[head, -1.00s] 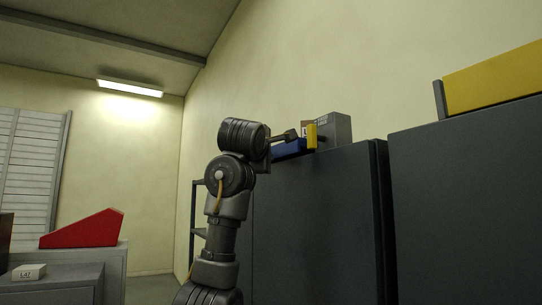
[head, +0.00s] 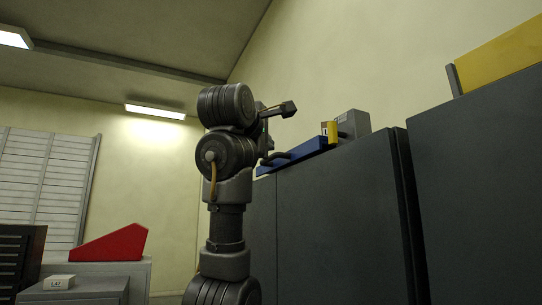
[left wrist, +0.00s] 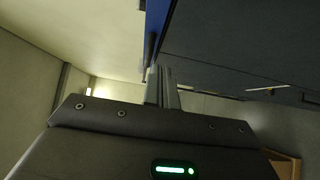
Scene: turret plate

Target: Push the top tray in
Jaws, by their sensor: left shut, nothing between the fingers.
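A long blue piece (head: 302,156), which may be the front of the top tray, runs along the top edge of the dark cabinet in the head view. A dark bar like a handle shows at its left end, partly behind my arm. In the left wrist view the blue piece (left wrist: 155,24) is a narrow strip at the top. My left gripper (head: 288,109) is shut and empty, above the blue piece and seemingly apart from it. Its fingers show in the left wrist view (left wrist: 160,82), pointing towards the blue strip. My right gripper is out of view.
Dark cabinets (head: 340,215) fill the right side. A yellow labelled block (head: 329,131) and a grey box (head: 353,124) sit at the top. A yellow panel (head: 505,53) is at far right. A red wedge (head: 112,245) stands at left.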

